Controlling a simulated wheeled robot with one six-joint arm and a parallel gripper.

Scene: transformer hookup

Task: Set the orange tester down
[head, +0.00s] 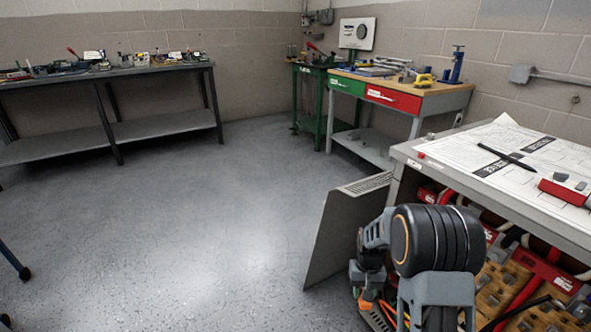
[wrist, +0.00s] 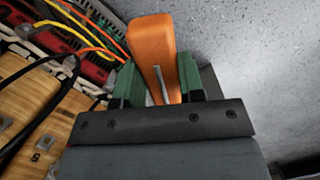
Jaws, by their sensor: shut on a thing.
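The orange tester (wrist: 150,45) is in the wrist view, an upright-looking orange block between the two green fingers of my gripper (wrist: 157,85). My gripper is shut on it. A thin grey pin or rod shows against its near face. In the head view, my arm stands in front of the open transformer unit, and only a small bit of orange (head: 366,300) shows low beside it. I cannot tell from the head view whether that bit is the tester. The underside of the tester is hidden.
Wooden panels with terminals (wrist: 45,115) and coloured wires (wrist: 85,30) lie left of my gripper; grey floor (wrist: 250,40) is to the right. A worktop with a drawing (head: 500,150), black pen and red box (head: 567,188) stands above the unit. A grey panel (head: 340,230) leans beside it.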

